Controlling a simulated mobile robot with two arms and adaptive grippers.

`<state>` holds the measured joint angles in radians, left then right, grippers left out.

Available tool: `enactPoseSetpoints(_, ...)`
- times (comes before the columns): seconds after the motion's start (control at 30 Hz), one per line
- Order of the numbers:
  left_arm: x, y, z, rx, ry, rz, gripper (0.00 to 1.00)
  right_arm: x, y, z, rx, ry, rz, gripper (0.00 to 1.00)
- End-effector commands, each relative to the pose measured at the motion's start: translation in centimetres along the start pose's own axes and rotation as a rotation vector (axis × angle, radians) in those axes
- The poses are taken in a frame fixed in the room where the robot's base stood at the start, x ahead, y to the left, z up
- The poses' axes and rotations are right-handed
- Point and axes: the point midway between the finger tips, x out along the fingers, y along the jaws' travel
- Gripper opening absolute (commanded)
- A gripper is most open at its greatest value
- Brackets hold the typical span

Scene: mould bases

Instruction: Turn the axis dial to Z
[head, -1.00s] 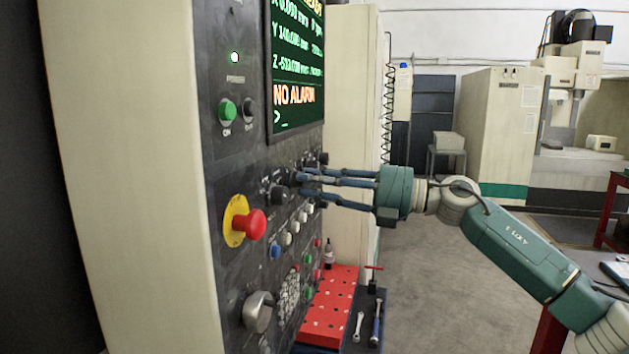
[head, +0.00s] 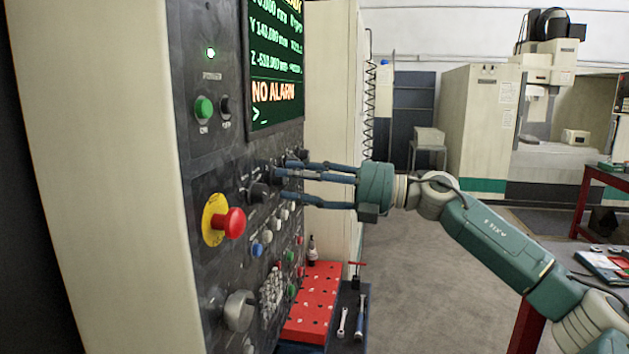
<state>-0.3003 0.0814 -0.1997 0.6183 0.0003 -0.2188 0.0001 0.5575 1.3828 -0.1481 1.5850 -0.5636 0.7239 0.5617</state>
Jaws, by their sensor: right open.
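The control panel (head: 195,262) of the machine fills the left of the head view. A row of dark dials sits below the screen. The nearest black dial (head: 258,192) shows just left of my right gripper. My right gripper (head: 280,182) comes in from the right, its long blue fingers spread and open, with the tips close to the dials. I cannot tell whether the tips touch a dial. The fingers partly cover the dials behind, and the dial markings are too small to read. My left gripper is not in view.
A red emergency button (head: 232,223) on a yellow plate sticks out left of the dials. A grey knob (head: 240,311) sits lower. The screen (head: 275,60) reads NO ALARM.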

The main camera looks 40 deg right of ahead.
Motion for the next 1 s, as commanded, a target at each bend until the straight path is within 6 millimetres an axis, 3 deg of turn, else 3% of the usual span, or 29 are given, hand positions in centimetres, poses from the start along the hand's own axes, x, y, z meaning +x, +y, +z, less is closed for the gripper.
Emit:
enactPoseSetpoints(0.87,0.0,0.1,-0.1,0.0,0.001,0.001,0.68,-4.4,-0.2,0.0,0.004,0.001,-0.002,0.45)
enactPoseSetpoints(1.0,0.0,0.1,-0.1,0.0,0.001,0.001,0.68,-6.6,0.1,0.1,0.001,-0.001,0.009,0.45)
